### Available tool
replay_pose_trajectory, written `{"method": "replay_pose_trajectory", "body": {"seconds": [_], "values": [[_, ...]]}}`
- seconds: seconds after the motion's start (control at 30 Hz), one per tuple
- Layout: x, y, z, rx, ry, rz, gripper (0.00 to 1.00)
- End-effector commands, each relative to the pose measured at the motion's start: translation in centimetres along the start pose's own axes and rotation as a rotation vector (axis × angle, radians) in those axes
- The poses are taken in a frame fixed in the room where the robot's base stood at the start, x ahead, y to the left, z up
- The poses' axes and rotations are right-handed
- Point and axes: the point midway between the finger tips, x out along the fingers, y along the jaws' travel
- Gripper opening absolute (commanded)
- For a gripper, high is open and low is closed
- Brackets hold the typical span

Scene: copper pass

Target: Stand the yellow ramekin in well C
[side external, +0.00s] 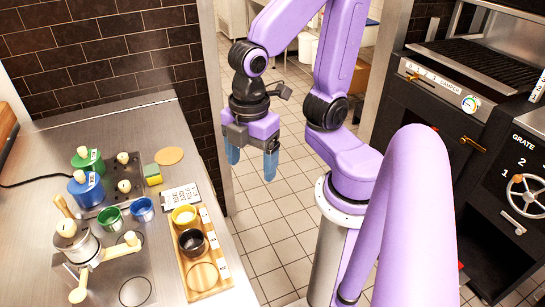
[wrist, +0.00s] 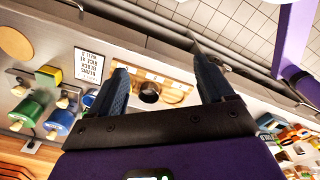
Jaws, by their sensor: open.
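The yellow ramekin (side external: 184,216) sits at the far end of a wooden tray (side external: 192,291) along the counter's right edge. A dark ramekin (side external: 193,242) stands in the tray's middle, also visible in the wrist view (wrist: 150,92). The near round well (side external: 202,277) is empty. The well labels are too small to read surely. My gripper (side external: 252,155) is open and empty, raised beyond the counter's right edge, apart from the tray. In the wrist view its fingers (wrist: 160,75) appear either side of the dark ramekin; the yellow ramekin is not clearly visible there.
Green (side external: 110,219) and blue (side external: 143,208) ramekins stand left of the tray. Green (side external: 88,160) and blue (side external: 86,189) lidded pots stand behind them. A metal pot with pale handles (side external: 77,243) is at the front left. A printed card (side external: 181,196) lies behind the tray.

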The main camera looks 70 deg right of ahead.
Motion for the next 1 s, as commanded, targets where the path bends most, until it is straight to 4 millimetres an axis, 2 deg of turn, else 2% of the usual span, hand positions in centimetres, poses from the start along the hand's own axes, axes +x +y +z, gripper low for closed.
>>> {"method": "replay_pose_trajectory", "body": {"seconds": [0.1,0.3,1.0], "values": [[0.1,-1.8,1.8,0.143,0.005,0.0,0.81],[0.3,-3.1,2.9,0.26,0.007,-0.001,0.81],[0.3,-3.1,3.0,0.269,0.007,-0.001,0.81]]}}
